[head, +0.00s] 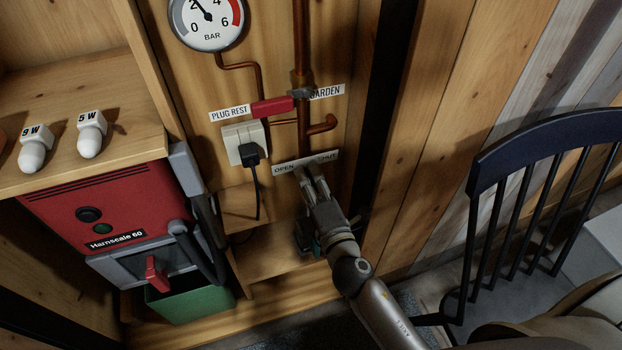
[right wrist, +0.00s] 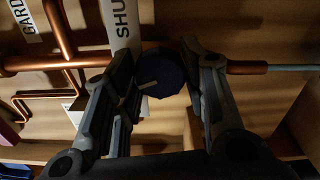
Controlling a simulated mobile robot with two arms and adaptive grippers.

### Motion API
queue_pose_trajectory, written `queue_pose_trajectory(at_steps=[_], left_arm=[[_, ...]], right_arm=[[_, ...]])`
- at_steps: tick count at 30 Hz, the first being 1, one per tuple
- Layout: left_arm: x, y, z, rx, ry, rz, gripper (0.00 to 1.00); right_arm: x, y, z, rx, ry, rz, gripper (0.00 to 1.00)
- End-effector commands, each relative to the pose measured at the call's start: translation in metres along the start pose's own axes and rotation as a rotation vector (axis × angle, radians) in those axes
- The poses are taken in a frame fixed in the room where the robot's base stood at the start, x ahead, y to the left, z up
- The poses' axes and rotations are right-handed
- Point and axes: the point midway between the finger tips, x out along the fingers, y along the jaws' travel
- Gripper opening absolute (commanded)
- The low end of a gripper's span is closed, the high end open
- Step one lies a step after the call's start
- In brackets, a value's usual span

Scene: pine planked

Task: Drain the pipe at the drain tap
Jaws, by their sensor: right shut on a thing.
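The drain tap's dark blue knob (right wrist: 162,77) with a pale pointer line shows in the right wrist view, between the two fingers of my right gripper (right wrist: 160,88). The right gripper is shut on it. In the head view the right gripper (head: 312,181) is at the OPEN/SHUT label (head: 306,162) and hides the knob. The copper pipe (head: 302,48) runs down the wall to this spot. Its red lever (head: 272,106) lies crosswise beside the GARDEN label (head: 327,92). The pressure gauge (head: 208,20) has its needle near 2. My left gripper is not in view.
A socket with a black plug (head: 248,153) is left of the pipe. A red Harnscale 60 unit (head: 103,215) stands at left above a green bin (head: 190,298). Two white bulbs (head: 91,134) lie on the shelf. A dark chair (head: 530,190) stands at right.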

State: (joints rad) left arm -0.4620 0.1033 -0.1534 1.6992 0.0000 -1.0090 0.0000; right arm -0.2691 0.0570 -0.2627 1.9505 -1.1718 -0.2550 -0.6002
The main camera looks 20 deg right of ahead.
Motion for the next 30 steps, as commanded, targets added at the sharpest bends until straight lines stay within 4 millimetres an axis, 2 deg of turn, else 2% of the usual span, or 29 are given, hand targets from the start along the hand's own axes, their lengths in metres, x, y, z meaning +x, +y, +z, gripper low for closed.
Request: queue_pose_trajectory(at_steps=[18,30], left_arm=[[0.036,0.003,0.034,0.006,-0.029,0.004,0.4],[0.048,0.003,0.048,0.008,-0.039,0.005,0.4]], right_arm=[[0.0,0.0,-0.002,-0.528,0.005,0.001,0.16],[0.0,-0.001,-0.001,-0.678,0.004,0.0,0.16]])
